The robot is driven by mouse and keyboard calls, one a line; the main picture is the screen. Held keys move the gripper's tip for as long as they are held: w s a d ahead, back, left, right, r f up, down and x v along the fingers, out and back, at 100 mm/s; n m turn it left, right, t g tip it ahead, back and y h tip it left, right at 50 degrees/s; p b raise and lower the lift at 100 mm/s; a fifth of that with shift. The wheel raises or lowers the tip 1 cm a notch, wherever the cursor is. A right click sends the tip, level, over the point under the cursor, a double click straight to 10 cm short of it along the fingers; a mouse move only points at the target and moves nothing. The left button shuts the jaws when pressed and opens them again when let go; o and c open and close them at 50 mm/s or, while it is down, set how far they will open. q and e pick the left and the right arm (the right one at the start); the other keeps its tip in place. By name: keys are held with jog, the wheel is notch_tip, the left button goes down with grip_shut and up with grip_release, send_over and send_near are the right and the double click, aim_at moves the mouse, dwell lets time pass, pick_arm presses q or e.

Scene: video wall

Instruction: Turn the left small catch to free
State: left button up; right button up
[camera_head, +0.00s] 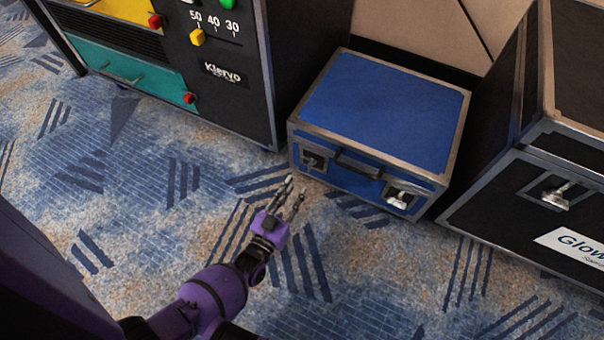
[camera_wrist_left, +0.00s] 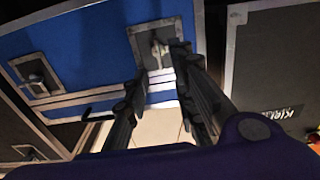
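The blue case (camera_head: 385,110) with metal edging stands on the carpet. Its left small catch (camera_head: 313,160) is a dark plate with a small knob on the front face. It also shows in the left wrist view (camera_wrist_left: 155,45), just beyond the fingertips. A right catch (camera_head: 398,198) is brighter silver. My left gripper (camera_head: 296,187) is just in front of and below the left catch. In the wrist view its two dark fingers (camera_wrist_left: 165,65) are apart with nothing between them; whether a fingertip touches the catch I cannot tell. My right gripper is not in view.
A dark handle (camera_head: 358,165) sits between the catches. A black cabinet (camera_head: 225,95) with coloured knobs stands close on the left. A black flight case (camera_head: 540,195) stands close on the right. The carpet in front is clear.

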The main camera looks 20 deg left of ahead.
pick_arm(q)
jog(key=shift+s, duration=1.55)
jog(key=shift+s, duration=0.1)
